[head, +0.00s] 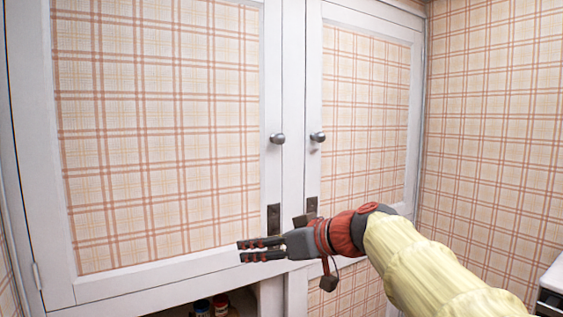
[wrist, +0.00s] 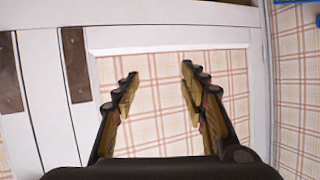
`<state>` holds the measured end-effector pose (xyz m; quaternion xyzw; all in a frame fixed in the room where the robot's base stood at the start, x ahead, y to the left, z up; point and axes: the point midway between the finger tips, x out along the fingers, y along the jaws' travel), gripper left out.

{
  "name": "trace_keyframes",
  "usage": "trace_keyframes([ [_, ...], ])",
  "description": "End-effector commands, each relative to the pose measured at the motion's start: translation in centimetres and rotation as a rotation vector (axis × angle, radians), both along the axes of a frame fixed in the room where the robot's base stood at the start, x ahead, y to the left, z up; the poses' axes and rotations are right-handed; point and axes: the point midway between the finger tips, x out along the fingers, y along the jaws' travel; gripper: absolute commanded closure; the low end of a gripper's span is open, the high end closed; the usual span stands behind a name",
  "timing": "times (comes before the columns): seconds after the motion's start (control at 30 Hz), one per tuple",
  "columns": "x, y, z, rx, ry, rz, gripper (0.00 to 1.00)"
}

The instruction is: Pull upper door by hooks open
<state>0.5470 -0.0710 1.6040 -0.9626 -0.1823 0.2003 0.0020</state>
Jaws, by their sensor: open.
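Two upper cabinet doors have white frames and plaid panels: a left door (head: 160,120) and a right door (head: 365,120). Both look shut. Round metal knobs sit on their facing edges, a left knob (head: 277,138) and a right knob (head: 318,137). Below them are dark plates, a left one (head: 273,218) and a right one (head: 312,205); I cannot tell whether these are the hooks. My gripper (head: 240,251) points left in front of the left door's bottom rail, below the plates. In the wrist view my gripper (wrist: 159,72) is open and empty, with two dark plates (wrist: 75,65) to its upper left.
An open space under the left door holds small jars (head: 202,307). A plaid wall (head: 495,130) stands on the right, with a white edged object (head: 552,285) at the lower right. A blue object (wrist: 295,3) shows at the wrist view's top right corner.

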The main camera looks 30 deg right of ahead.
Motion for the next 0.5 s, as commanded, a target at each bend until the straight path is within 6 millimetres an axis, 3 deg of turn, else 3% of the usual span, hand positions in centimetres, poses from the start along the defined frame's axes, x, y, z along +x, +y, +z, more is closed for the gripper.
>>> trace_keyframes([
  [0.03, 1.4, -2.3, 4.7, -0.008, -0.064, -0.014, 0.57],
  [0.2, 4.1, -8.6, 14.5, -0.066, -0.277, -0.05, 0.57],
  [0.33, 5.0, -12.2, 19.3, -0.108, -0.386, -0.082, 0.57],
  [0.5, 5.4, -14.3, 21.8, -0.138, -0.451, -0.102, 0.57],
])
